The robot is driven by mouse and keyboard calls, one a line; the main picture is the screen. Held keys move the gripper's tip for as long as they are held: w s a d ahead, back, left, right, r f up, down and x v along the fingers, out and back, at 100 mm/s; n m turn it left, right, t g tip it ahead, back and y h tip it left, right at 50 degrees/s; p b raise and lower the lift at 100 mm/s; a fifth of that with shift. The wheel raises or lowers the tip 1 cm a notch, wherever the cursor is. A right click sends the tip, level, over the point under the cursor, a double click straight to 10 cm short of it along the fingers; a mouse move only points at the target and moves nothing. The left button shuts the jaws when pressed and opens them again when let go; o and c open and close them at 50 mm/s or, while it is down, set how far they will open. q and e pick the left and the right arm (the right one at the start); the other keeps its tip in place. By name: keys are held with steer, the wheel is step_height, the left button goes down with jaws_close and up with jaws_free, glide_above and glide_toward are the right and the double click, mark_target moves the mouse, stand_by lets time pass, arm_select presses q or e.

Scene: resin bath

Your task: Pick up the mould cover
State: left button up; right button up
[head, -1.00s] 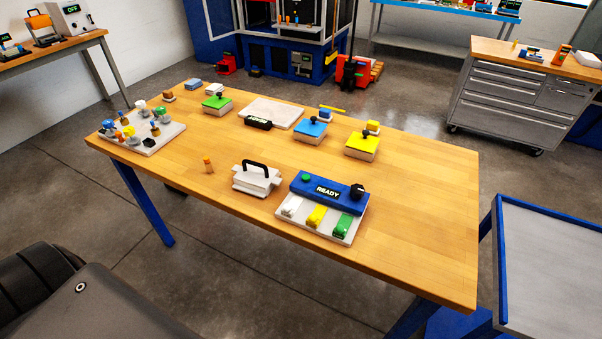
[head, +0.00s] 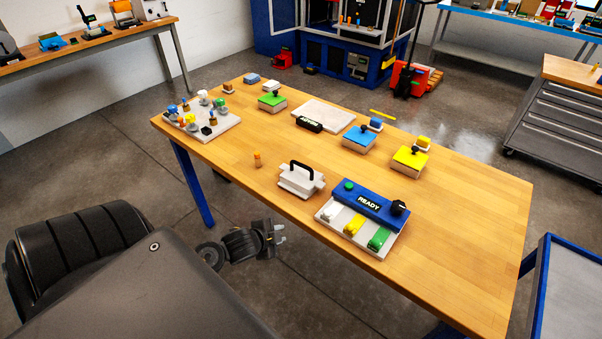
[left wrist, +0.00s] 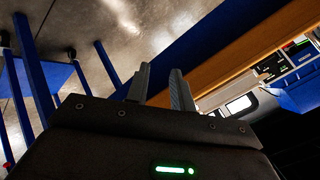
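A white block with a black arched handle (head: 301,182), which looks like the mould cover, sits on the wooden table (head: 450,225) near its front edge. It stands just left of the blue READY box (head: 369,204). My left gripper (head: 281,233) is in front of the table's front edge, nearer to me than the block and apart from it. In the left wrist view its two grey fingers (left wrist: 160,88) stand apart with nothing between them. My right gripper is not in view.
A small orange peg (head: 257,160) stands left of the block. Green (head: 272,103), blue (head: 359,140) and yellow (head: 409,161) lidded blocks stand farther back. A pale tray (head: 228,130) with several small parts is at the left end. The table's right end is clear.

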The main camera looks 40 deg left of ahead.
arm_select(q)
steer(key=w+r+m, duration=0.1)
steer(key=r, duration=0.1)
steer(key=w+a+r+m+t, duration=0.1)
steer(key=r, duration=0.2)
steer(key=w+r, duration=0.1)
steer(key=r, duration=0.1)
steer(key=shift+w+a+r+m+t+h, duration=0.2)
steer(key=shift+r+m+t+h, duration=0.1)
steer(key=shift+m+t, duration=0.1)
steer(key=m+t+h, duration=0.2)
steer(key=m, duration=0.4)
glide_toward(300, 165)
steer(key=w+f, duration=0.1)
steer(key=p+x, duration=0.1)
steer(key=x, duration=0.4)
steer(key=shift+w, duration=0.3)
steer(key=shift+w+f, duration=0.15)
steer(key=shift+w, duration=0.05)
steer(key=shift+d, duration=0.1)
steer(key=p+x, duration=0.1)
steer(key=x, duration=0.1)
steer(key=p+x, duration=0.1)
steer(key=x, duration=0.1)
steer(key=shift+w+d, duration=0.1)
steer(key=shift+w, duration=0.2)
steer(key=shift+w+p, duration=0.25)
steer(key=shift+p, duration=0.05)
